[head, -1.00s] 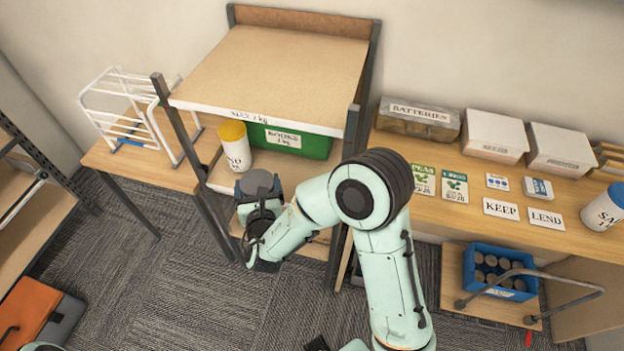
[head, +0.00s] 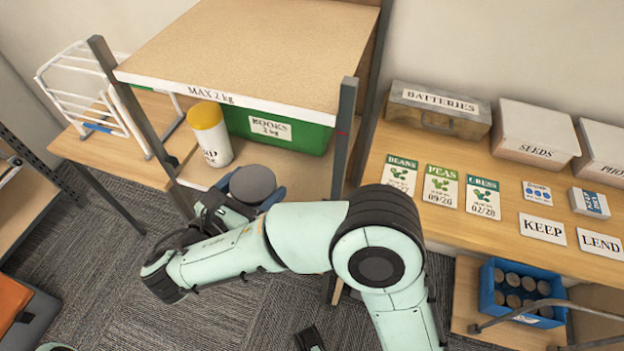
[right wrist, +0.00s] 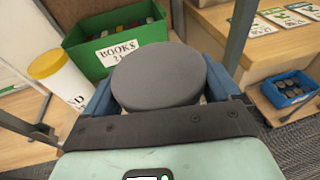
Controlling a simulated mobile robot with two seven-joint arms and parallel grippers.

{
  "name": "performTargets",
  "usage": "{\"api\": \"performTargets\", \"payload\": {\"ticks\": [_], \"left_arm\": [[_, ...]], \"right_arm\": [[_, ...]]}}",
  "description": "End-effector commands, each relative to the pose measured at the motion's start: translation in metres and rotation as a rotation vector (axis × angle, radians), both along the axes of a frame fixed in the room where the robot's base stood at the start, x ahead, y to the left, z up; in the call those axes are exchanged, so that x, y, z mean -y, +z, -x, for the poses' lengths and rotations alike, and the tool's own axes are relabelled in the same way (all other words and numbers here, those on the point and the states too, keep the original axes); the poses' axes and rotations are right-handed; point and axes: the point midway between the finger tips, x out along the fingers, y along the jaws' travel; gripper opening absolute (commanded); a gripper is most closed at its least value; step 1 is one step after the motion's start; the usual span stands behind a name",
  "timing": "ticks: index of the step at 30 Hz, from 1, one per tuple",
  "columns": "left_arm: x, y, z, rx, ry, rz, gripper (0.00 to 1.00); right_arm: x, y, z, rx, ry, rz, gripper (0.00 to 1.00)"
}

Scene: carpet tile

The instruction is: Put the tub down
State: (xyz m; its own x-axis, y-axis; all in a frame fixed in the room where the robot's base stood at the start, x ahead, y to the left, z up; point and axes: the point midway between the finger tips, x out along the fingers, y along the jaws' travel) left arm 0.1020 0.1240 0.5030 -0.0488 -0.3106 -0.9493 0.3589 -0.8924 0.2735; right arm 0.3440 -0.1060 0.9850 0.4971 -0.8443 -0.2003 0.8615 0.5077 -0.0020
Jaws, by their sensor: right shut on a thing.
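A tub with a round grey lid (head: 253,184) is held in my right gripper (head: 247,192), between its blue fingers. In the head view it is at the front of the rack's lower shelf (head: 285,167). The right wrist view shows the grey lid (right wrist: 158,76) close up between the fingers; the tub's sides and underside are hidden, so I cannot tell whether it touches the shelf. A white tub with a yellow lid (head: 210,134) stands on the shelf, left of and behind it.
A green BOOKS crate (head: 306,133) fills the back of that shelf. The upper board (head: 255,50), marked MAX 2 kg, is above it. Rack posts (head: 342,130) stand at both sides. The desk at right carries a BATTERIES box (head: 437,112), seed packets and cards.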

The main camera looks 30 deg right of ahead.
Motion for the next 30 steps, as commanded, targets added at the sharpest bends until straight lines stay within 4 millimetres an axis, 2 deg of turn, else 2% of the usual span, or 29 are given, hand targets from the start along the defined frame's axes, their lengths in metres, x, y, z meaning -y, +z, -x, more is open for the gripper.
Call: {"api": "performTargets", "payload": {"ticks": [4, 8, 30], "left_arm": [[0.000, -0.007, 0.000, 0.002, 0.001, -0.001, 0.43], [0.000, -0.009, -0.001, 0.004, 0.001, -0.001, 0.43], [0.000, -0.022, -0.007, 0.024, 0.005, -0.004, 0.43]], "right_arm": [[-0.005, 0.001, 0.008, 0.009, -0.026, 0.000, 0.05], [0.003, 0.001, 0.006, 0.010, -0.037, 0.000, 0.05], [0.136, 0.002, -0.066, 0.012, -0.037, 0.002, 0.05]]}}
